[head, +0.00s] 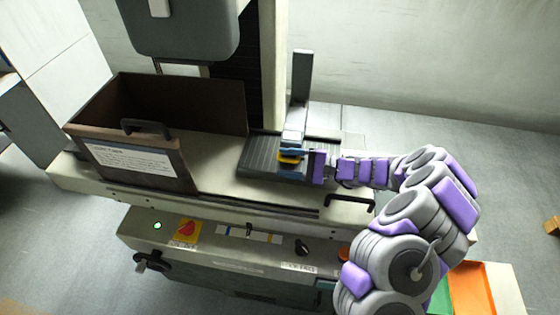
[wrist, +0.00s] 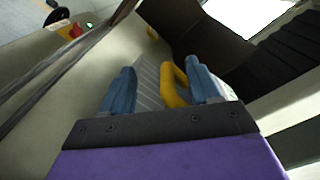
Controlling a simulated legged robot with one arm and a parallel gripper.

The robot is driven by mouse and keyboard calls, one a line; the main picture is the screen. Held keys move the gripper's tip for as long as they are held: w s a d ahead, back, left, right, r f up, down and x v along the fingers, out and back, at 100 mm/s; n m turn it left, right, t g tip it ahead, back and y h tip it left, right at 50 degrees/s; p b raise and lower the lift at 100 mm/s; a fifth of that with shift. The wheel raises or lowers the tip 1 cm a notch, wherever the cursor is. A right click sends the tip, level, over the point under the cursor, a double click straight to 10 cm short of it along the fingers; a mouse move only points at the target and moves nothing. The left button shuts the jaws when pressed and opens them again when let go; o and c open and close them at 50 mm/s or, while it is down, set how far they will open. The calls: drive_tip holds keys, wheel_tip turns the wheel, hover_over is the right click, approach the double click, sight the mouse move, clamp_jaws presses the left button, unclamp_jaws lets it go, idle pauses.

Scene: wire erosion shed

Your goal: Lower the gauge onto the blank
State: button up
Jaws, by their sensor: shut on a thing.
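A thing with a yellow curved handle sits between the blue fingertips of my gripper (head: 296,152); it is likely the gauge (head: 287,158). The yellow part also shows in the wrist view (wrist: 175,85), between the two blue fingers of the gripper (wrist: 163,88). My gripper is shut on it above the dark ribbed machine table. A small pale block (head: 292,136) shows just behind the fingers, and I cannot tell whether it is the blank or part of the gauge. The gauge's underside is hidden, so I cannot tell whether it touches anything.
The dark ribbed table (head: 258,160) lies under my gripper. A grey upright post (head: 301,75) stands just behind it. An open dark tank with a handle (head: 130,155) is on the left. The machine head (head: 180,30) hangs at upper left. A control panel (head: 240,250) runs along the front.

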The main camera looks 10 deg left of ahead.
drive_tip(key=d, duration=0.5)
drive_tip(key=d+p, duration=0.1)
drive_tip(key=d, duration=0.4)
drive_tip(key=w+d+p, duration=0.1)
drive_tip(key=d, duration=0.3)
drive_tip(key=shift+d, duration=0.4)
drive_tip(key=s+a+r+n+g+h, duration=0.2)
drive_tip(key=s+a+r+n+g, duration=0.3)
drive_tip(key=r, duration=0.4)
drive_tip(key=s+r+n+h, duration=0.3)
drive_tip(key=s+r+h, duration=0.35)
drive_tip(key=s, duration=0.75)
drive_tip(key=s+d+f+m+t+h, duration=0.1)
drive_tip(key=s+d+t+h, duration=0.3)
drive_tip(key=s+d+h, duration=0.5)
drive_tip(key=s+d, duration=0.6)
drive_tip(key=s, duration=0.3)
drive_tip(key=shift+d+f+m, duration=0.2)
drive_tip(key=shift+d+m, duration=0.1)
drive_tip(key=shift+d, duration=0.05)
drive_tip(key=shift+d, duration=0.1)
